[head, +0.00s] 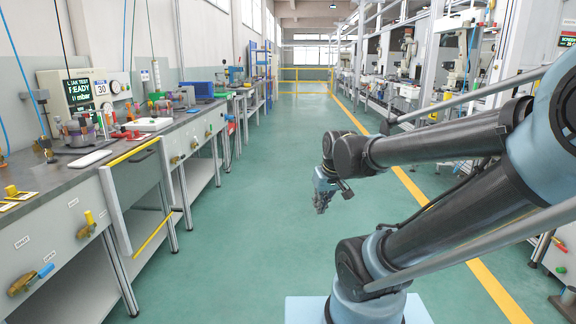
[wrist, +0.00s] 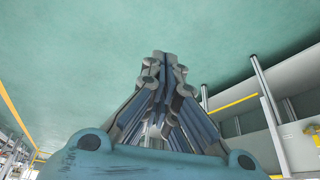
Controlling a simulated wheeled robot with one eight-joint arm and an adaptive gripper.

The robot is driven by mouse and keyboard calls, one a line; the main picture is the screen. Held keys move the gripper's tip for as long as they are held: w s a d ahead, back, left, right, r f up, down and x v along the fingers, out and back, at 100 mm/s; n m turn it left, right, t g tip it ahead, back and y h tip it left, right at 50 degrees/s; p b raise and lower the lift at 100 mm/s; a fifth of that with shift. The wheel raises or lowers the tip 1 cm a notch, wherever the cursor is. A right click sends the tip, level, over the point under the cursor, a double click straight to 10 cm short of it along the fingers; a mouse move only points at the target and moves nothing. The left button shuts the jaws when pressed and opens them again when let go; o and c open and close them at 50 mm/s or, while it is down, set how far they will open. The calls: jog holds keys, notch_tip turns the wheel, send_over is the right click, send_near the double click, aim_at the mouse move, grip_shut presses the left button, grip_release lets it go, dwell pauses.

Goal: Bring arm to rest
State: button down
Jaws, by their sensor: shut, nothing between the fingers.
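My gripper (head: 322,203) hangs above the green floor (head: 260,220) of the aisle in the head view, at the end of my folded arm. It is apart from the workbench on the left and touches nothing. In the wrist view my gripper (wrist: 165,60) points at bare green floor. Its fingers come together at the tips and hold nothing.
A long workbench (head: 40,180) with tools, valves and a yellow rail (head: 133,150) runs along the left. Machine stations (head: 400,90) line the right behind a yellow floor line (head: 410,185). A yellow barrier (head: 303,82) stands far back. The aisle is clear.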

jog(key=s+d+f+m+g+h, duration=0.1)
jog(key=s+d+f+m+g, duration=0.1)
jog(key=s+d, duration=0.6)
jog(key=s+f+m, duration=0.1)
jog(key=s+f, duration=0.1)
jog(key=s, duration=0.1)
jog(key=shift+d+f+m+h, duration=0.3)
jog(key=shift+d+f+h, duration=0.1)
